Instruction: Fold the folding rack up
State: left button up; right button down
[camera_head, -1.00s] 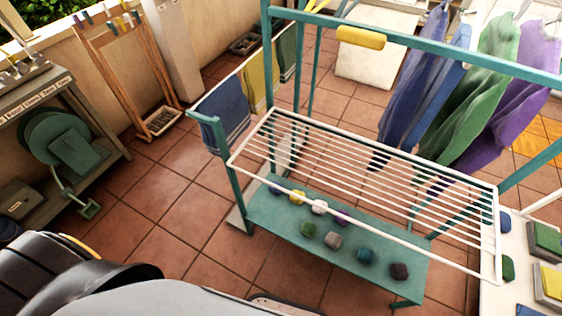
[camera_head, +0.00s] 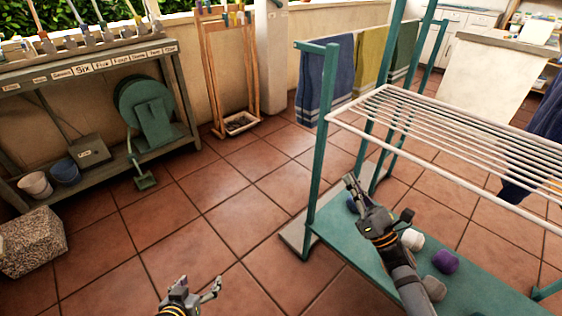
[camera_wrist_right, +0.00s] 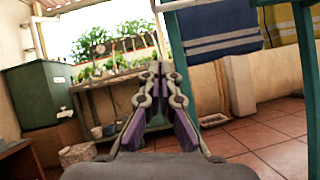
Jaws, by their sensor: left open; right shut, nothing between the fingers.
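The folding rack (camera_head: 450,127) is a white wire panel on a teal frame (camera_head: 321,140). In the head view it stands out roughly level from the frame, above a teal lower shelf, and its right part is cut off. My right gripper (camera_head: 351,184) is shut and empty, just below and in front of the rack's near left corner, apart from it. In the right wrist view its closed fingers (camera_wrist_right: 155,72) point toward the frame's post, with no rack panel clearly visible. My left gripper (camera_head: 201,286) is open and empty, low at the bottom edge, far from the rack.
Several rounded blocks, one purple (camera_head: 445,261), lie on the lower shelf (camera_head: 365,262). A grey workbench (camera_head: 82,62) stands at left. The tiled floor (camera_head: 220,190) between is clear.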

pick_arm(q)
jog(key=s+f+g+p, duration=0.1)
jog(key=s+f+g, duration=0.3)
jog(key=s+f, duration=0.2)
jog(key=shift+s+d+g, duration=0.3)
jog(key=shift+s+d, duration=0.05)
jog(key=shift+s, duration=0.9)
pick_arm(e)
jog(key=w+a+r+n, duration=0.1)
jog(key=w+a+r, duration=0.4)
jog(key=w+r, duration=0.3)
jog(key=shift+r, duration=0.95)
jog(key=shift+s, duration=0.1)
